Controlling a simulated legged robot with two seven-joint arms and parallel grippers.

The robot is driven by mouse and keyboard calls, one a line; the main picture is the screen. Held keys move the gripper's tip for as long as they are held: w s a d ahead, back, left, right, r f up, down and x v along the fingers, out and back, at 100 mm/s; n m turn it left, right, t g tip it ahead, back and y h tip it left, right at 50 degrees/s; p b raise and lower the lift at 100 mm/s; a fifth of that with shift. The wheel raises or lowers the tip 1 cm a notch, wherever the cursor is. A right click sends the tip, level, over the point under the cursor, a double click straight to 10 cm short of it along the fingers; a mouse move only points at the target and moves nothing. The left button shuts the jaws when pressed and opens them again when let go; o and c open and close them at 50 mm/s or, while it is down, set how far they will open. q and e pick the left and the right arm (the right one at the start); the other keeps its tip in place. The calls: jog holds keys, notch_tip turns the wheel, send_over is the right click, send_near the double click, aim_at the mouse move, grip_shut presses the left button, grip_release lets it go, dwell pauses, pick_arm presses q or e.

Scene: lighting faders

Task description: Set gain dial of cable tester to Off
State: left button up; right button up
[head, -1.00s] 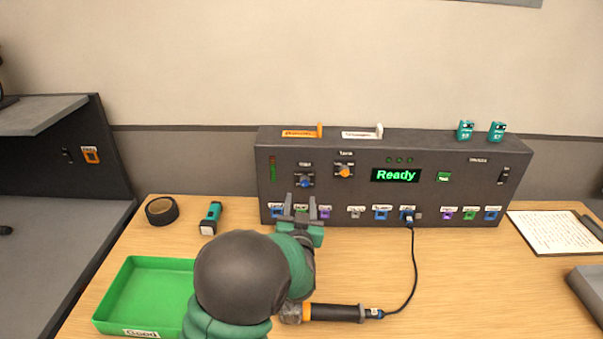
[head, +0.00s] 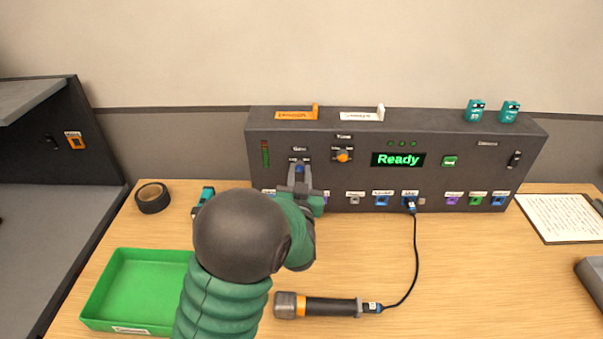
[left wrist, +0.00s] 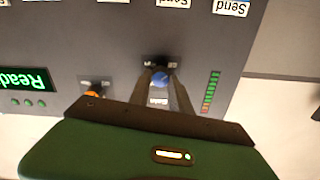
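The cable tester (head: 460,178) is a dark console with a lit green "Ready" screen (head: 398,160), at the back of the table. Its blue gain dial (head: 299,168) is at the left of the front panel, under a "Gain" label. My left gripper (head: 299,172) reaches it from the front, one finger on each side. In the left wrist view the fingers close in on the blue dial (left wrist: 161,79) and look to touch its sides. The dial's pointer setting cannot be read. My right gripper is not in view.
An orange dial (head: 343,156) sits just right of the gain dial. A row of coloured ports runs below, with a cable (head: 416,255) plugged in.

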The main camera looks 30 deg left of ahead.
pick_arm(q)
jog(key=shift+s+a+f, duration=0.1)
jog(key=shift+a, duration=0.1)
grip_shut()
jog(key=shift+d+f+n+b, duration=0.25)
jog(key=shift+n+b, duration=0.55)
jog(key=shift+b, duration=0.2)
jog(key=shift+r, duration=0.15)
jog(key=shift+a, duration=0.1)
jog(key=shift+o, duration=2.2)
grip_release()
jog(key=o, duration=0.4)
jog(key=shift+w+a, duration=0.1)
jog(key=shift+w, duration=0.2)
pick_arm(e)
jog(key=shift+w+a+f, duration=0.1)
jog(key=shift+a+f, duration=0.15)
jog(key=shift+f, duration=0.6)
pick_arm(q)
jog(key=shift+s, duration=0.1)
